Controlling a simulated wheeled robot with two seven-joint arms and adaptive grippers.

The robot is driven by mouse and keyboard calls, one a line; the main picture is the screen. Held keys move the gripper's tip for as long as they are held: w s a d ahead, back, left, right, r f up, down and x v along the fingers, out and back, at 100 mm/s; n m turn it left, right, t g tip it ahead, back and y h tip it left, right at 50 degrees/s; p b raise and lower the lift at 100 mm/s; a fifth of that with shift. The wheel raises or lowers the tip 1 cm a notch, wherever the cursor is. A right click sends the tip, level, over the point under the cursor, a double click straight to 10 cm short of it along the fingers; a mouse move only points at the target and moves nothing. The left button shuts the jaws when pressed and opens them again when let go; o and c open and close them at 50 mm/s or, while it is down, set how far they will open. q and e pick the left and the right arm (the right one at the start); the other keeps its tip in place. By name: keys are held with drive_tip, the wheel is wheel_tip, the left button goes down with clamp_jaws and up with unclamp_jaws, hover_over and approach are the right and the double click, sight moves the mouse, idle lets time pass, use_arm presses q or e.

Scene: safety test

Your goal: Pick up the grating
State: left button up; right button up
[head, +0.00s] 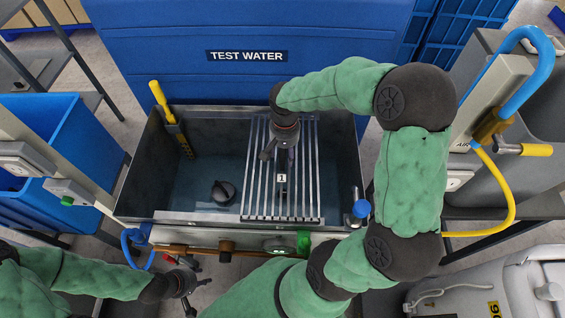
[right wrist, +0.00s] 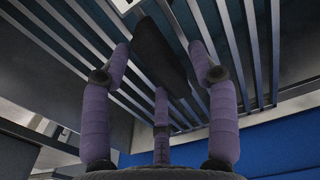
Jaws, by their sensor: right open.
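The grating (head: 290,219) is a rack of parallel metal bars lying across the right half of a dark water tank (head: 140,190). A tag marked 1 (head: 282,178) shows at its middle. My right gripper (head: 280,158) is over the grating's middle, pointing down. In the right wrist view its purple fingers (right wrist: 163,75) are open around a dark block-like handle (right wrist: 158,50) in front of the grating bars (right wrist: 252,50). Whether any finger touches the handle is unclear. My left gripper (head: 188,284) is low at the left, outside the tank's front edge; its jaw opening is unclear.
A dark round knob (head: 223,192) sits in the tank left of the grating. A yellow-handled tool (head: 160,100) leans in the back-left corner. A blue TEST WATER container (head: 150,55) stands behind. A blue bin (head: 45,125) is at left, and a yellow hose (head: 510,200) at right.

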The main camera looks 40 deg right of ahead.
wheel_tip(320, 180, down, 2)
drive_tip(key=shift+f, duration=0.1)
clamp_jaws()
drive_tip(key=shift+r, duration=0.2)
